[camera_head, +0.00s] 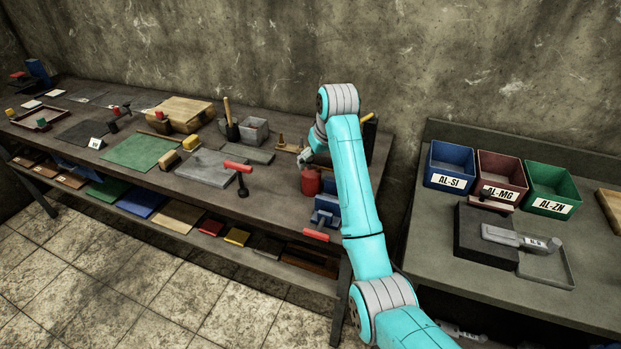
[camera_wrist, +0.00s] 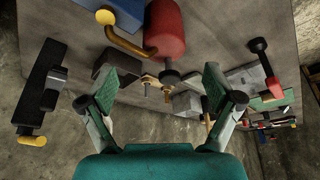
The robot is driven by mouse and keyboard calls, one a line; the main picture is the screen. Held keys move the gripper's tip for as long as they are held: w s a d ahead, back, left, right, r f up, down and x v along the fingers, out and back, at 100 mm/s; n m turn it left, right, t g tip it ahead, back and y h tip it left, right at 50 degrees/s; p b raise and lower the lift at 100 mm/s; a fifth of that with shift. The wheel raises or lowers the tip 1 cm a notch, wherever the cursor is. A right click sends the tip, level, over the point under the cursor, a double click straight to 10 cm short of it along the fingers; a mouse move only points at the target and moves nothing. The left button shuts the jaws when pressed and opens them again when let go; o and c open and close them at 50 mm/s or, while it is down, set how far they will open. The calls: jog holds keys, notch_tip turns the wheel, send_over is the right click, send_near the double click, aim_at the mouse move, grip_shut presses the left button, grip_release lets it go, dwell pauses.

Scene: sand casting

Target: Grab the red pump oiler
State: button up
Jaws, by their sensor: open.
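The red pump oiler (camera_head: 311,181) stands upright near the right end of the long workbench, just behind a blue metal piece. In the wrist view its red body (camera_wrist: 166,24) is at the top centre, with a dark knob at its lower end. A bent yellow tube beside it ends in a yellow ball. My gripper (camera_head: 305,158) is just above and behind the oiler in the head view. In the wrist view my gripper (camera_wrist: 161,86) has its green-padded fingers wide apart with nothing between them. The oiler lies beyond the fingertips. My arm hides part of the bench.
The blue piece (camera_head: 326,208) is close to the oiler. A red-handled tool (camera_head: 239,168) stands to its left, and a red-handled item (camera_head: 316,235) lies at the front edge. Small brass parts (camera_head: 283,143) sit behind. Labelled bins (camera_head: 450,165) stand on the right bench.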

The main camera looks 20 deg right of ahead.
aim_at(312, 170)
jog(key=shift+a+x, duration=0.2)
jog(key=shift+x, duration=1.75)
jog(key=shift+a+x, duration=0.15)
jog(key=shift+x, duration=1.8)
jog(key=shift+w, duration=0.15)
jog(key=shift+c, duration=0.2)
jog(key=c, duration=1.5)
jog(key=shift+r, duration=0.2)
grip_shut()
